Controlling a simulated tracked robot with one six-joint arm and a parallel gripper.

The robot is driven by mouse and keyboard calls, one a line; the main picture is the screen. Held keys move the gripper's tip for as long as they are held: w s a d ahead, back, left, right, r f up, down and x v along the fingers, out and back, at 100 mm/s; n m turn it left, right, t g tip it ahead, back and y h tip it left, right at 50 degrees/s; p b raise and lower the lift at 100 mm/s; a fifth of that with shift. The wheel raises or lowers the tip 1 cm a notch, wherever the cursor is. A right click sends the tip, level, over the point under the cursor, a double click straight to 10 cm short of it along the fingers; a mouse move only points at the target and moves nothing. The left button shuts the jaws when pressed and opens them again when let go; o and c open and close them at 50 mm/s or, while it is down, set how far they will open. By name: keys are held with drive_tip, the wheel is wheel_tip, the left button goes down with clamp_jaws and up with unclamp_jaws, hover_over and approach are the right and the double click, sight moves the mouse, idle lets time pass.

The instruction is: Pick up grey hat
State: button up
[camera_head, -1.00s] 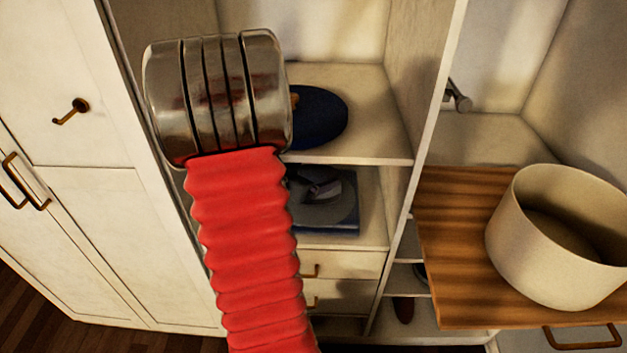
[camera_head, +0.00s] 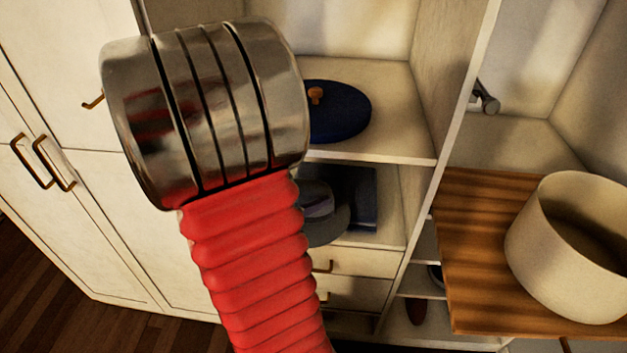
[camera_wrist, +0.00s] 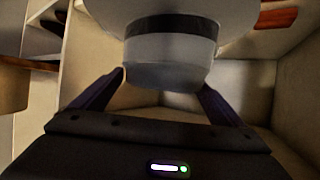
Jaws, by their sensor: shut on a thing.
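The grey hat (camera_head: 328,228) shows in the head view at the lower shelf compartment, partly hidden behind my red arm. In the wrist view the grey hat (camera_wrist: 170,77) has its crown toward the camera, with a dark band and a wide brim beyond. My gripper (camera_wrist: 163,82) is shut on the hat's crown, one dark finger on each side. The fingers do not show in the head view, where my arm covers them.
A dark blue box (camera_head: 364,200) lies on the same shelf. A round navy thing with an orange knob (camera_head: 340,112) sits on the shelf above. A cream round bin (camera_head: 545,245) stands on a wooden top (camera_head: 470,270) at right. White cabinet doors (camera_head: 120,220) stand left.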

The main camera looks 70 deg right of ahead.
drive_tip(key=w+a, duration=0.3)
drive_tip(key=a, duration=0.6)
drive_tip(key=w+a, duration=0.4)
drive_tip(key=a, duration=0.5)
drive_tip(key=shift+a, duration=0.15)
